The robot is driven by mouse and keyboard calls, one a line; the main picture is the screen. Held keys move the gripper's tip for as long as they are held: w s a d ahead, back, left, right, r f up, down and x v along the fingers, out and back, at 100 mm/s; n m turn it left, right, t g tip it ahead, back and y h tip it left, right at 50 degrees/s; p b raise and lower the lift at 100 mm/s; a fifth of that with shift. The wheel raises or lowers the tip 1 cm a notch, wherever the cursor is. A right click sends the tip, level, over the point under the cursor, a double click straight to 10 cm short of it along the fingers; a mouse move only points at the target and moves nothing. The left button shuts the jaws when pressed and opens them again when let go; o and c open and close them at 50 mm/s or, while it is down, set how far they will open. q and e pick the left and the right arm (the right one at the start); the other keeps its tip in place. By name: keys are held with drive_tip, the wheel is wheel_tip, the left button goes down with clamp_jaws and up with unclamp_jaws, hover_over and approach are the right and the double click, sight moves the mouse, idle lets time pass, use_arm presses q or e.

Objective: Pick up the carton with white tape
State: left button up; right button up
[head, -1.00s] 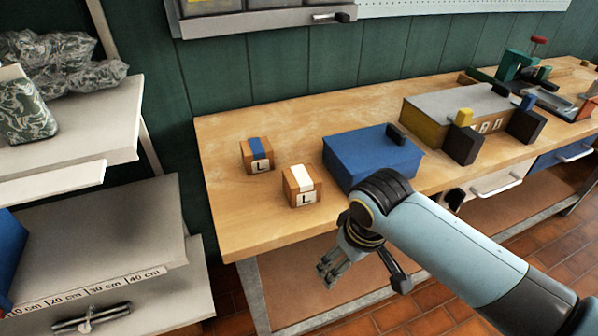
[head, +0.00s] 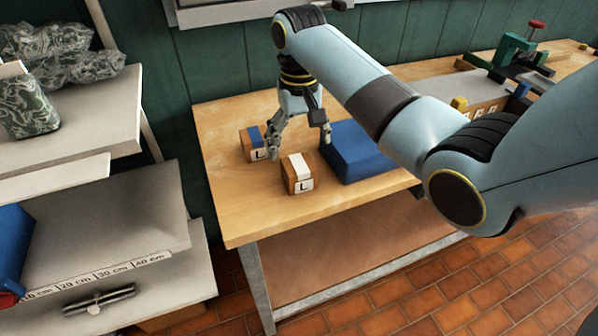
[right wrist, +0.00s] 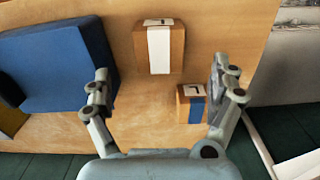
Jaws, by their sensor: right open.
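The carton with white tape (head: 298,175) is a small brown box with an L label, standing on the wooden bench near its left front edge. In the right wrist view the same carton (right wrist: 160,48) lies beyond the fingertips, roughly between them. A similar carton with blue tape (head: 252,142) stands behind and to its left; in the right wrist view it (right wrist: 191,104) is close to one finger. My right gripper (head: 299,141) is open and empty above the bench, behind the white-taped carton, and partly covers the blue-taped one. My left gripper is not in view.
A blue box (head: 352,155) stands on the bench (head: 235,205) just right of the cartons. A grey shelf unit (head: 105,225) stands to the left with a gap before the bench. Front left of the bench top is bare.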

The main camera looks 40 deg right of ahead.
sight(299, 164)
wheel_tip(299, 164, down, 8)
drive_tip(key=shift+w+d+f, duration=0.1)
drive_tip(key=shift+w+f, duration=0.05)
drive_tip(key=shift+f, duration=0.05)
drive_tip(key=shift+c, duration=0.2)
drive_tip(key=c, duration=1.4)
